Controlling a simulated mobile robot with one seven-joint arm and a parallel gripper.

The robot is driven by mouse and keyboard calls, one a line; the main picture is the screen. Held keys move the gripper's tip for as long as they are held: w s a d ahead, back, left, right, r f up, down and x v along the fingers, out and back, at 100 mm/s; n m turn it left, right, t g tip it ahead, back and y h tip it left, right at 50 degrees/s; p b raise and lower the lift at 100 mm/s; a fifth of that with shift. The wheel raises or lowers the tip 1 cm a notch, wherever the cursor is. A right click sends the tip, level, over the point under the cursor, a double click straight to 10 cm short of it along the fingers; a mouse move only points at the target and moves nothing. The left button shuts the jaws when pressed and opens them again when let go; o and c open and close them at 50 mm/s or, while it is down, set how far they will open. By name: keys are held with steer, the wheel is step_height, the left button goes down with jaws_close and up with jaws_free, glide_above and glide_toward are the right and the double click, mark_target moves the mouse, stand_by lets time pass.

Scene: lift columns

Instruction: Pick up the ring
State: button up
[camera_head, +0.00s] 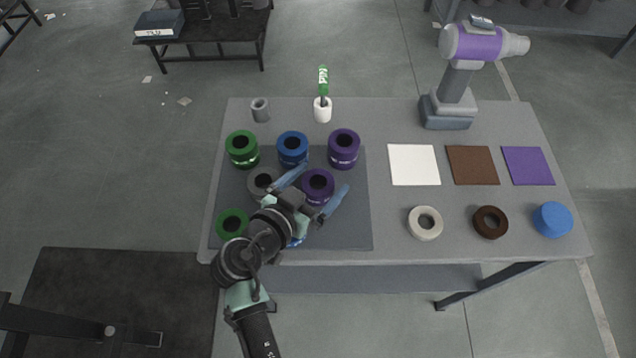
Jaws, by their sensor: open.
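My gripper (324,178) is over the dark mat, with its two blue fingers spread apart. A purple ring-shaped spool (318,196) sits between the fingers; I cannot tell whether they touch it. Another purple ring (343,156), a blue ring (292,155) and a green ring (241,156) stand in the mat's back row. A grey ring (260,189) and a second green ring (232,232) are at the left. A blue thing at the front is mostly hidden by my arm. A white ring (425,237) and a brown ring (490,236) lie at the right.
The grey table (400,120) carries the dark mat (352,225). White (413,165), brown (472,165) and purple (527,166) squares lie at the right. A blue round piece (552,219), a purple-grey device (455,85), a white cup (322,114) with a green marker and a grey cup (260,112) stand around.

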jaws_close()
stand_by(0.3)
